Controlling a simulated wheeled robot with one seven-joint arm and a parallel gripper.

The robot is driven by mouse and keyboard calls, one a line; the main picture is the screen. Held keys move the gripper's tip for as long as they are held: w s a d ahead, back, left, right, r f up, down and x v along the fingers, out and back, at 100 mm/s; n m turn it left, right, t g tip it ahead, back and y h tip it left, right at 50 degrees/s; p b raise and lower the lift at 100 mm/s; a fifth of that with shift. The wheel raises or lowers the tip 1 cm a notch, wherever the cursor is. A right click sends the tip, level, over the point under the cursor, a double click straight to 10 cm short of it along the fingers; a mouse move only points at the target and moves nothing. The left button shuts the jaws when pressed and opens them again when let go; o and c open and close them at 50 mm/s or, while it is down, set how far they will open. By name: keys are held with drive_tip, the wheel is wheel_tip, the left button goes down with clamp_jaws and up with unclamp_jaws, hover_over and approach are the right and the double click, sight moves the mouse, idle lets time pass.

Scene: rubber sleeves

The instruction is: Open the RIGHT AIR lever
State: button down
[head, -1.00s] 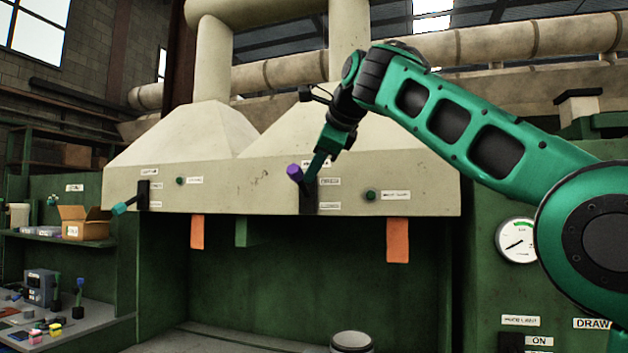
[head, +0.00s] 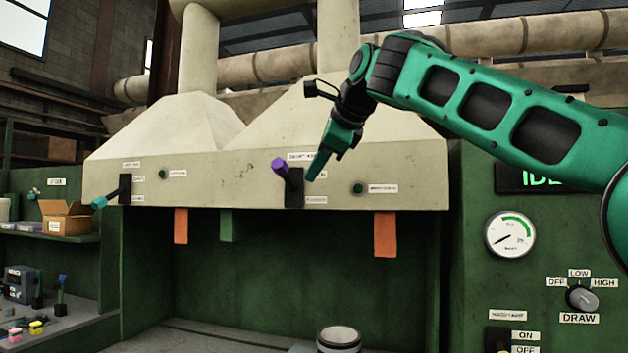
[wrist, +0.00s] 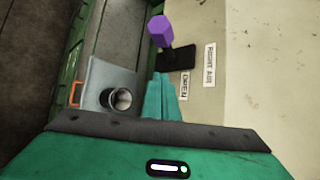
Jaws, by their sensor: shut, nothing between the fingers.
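The RIGHT AIR lever (head: 281,167) has a purple handle on a dark slotted plate on the pale hood front. Its handle tilts up and out toward the left in the head view. In the wrist view the lever (wrist: 161,31) stands beyond my fingertips, beside its RIGHT AIR label (wrist: 209,65) and OPEN label (wrist: 184,87). My gripper (head: 312,174) is shut and empty, just right of the lever plate in the head view. It also shows in the wrist view (wrist: 161,77), apart from the handle.
A second lever with a teal handle (head: 99,202) is at the hood's left end. Orange tabs (head: 385,234) hang below the hood edge. A round metal container (head: 339,338) stands below. A gauge (head: 510,234) and draw knob (head: 582,297) are on the right panel.

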drive_tip(key=s+d+r, duration=0.2)
drive_tip(key=d+r, duration=0.2)
drive_tip(key=r, duration=0.2)
drive_tip(key=shift+s, duration=0.4)
